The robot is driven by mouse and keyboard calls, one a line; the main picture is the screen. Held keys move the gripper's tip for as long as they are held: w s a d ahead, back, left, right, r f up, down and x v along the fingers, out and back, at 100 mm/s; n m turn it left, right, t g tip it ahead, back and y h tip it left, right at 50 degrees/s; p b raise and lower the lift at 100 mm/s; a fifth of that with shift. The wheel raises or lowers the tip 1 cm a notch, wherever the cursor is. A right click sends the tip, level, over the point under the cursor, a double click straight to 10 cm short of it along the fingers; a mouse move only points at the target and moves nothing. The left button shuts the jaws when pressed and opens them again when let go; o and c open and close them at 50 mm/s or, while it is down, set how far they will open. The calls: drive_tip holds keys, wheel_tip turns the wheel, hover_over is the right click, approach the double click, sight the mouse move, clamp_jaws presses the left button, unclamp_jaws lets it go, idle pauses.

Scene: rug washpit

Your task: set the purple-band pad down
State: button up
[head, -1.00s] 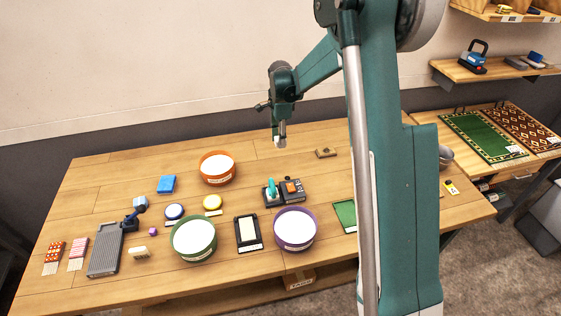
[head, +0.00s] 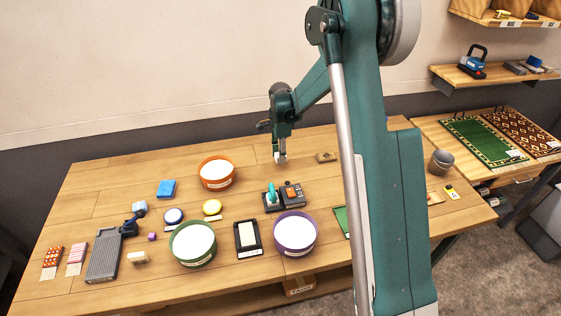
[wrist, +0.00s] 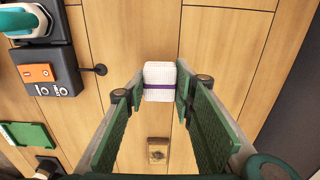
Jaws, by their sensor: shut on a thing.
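The purple-band pad (wrist: 160,72) is a small white block with a purple stripe. In the wrist view it sits between the two green fingers of my gripper (wrist: 159,93), which is shut on it. In the head view my gripper (head: 280,153) points down over the back middle of the table, with the white pad (head: 281,159) at its tip. The pad is close to the wood; I cannot tell whether it touches.
A wooden block (head: 326,157) lies to the right of the pad. A dark device with an orange switch (head: 292,193) stands in front. An orange-rimmed tub (head: 203,184) is to the left, a purple one (head: 279,245) nearer. Bare wood surrounds the pad.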

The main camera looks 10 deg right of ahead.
drive_tip(key=shift+f, duration=1.8)
drive_tip(key=shift+f, duration=0.15)
drive_tip(key=o, duration=0.7)
drive_tip(key=shift+o, duration=0.2)
wheel_tip(320, 180, up, 12)
drive_tip(key=shift+r, duration=0.15)
drive_tip(key=shift+r, duration=0.1)
